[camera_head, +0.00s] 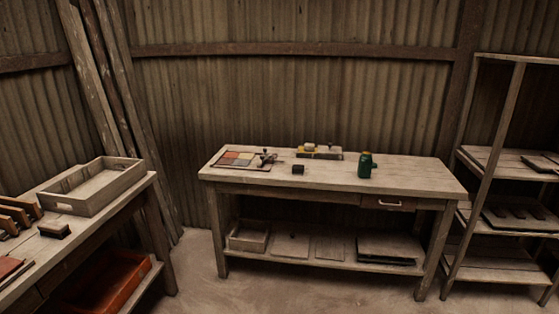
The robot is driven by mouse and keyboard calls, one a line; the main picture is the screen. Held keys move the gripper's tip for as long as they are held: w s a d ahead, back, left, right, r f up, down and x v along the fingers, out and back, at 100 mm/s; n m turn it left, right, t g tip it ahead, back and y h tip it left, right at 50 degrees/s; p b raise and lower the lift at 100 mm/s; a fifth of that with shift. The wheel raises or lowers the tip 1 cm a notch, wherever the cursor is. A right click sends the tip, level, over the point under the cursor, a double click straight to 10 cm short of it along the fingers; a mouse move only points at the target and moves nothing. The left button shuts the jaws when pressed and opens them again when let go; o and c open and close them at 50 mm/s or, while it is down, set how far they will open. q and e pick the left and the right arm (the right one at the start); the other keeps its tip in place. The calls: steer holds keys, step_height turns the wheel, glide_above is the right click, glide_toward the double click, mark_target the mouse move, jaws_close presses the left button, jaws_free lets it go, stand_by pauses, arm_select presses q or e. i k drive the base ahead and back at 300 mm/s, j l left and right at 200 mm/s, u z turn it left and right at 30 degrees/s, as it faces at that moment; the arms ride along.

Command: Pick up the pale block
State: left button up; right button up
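I cannot clearly single out a pale block at this distance. A small brownish block (309,147) sits on or at a pale flat piece (331,155) at the back of the middle workbench (410,179). A small dark block (298,169) lies in front of it on the benchtop. Neither of my grippers is in view, so their state does not show.
A mat with coloured tiles (236,159), a small dark tool (267,158) and a green bottle-like object (366,164) are on the middle bench. A wooden tray (80,196) is on the left bench. Shelves (500,247) stand right. Floor (300,292) in front is clear.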

mark_target(309, 148)
steer(key=i+j+z, duration=0.1)
steer(key=i, duration=0.35)
steer(key=i+j+z, duration=0.1)
steer(key=i, duration=0.35)
steer(key=i+j+z, duration=0.15)
steer(key=i, duration=0.25)
steer(key=i+j+z, duration=0.2)
steer(key=i, duration=0.3)
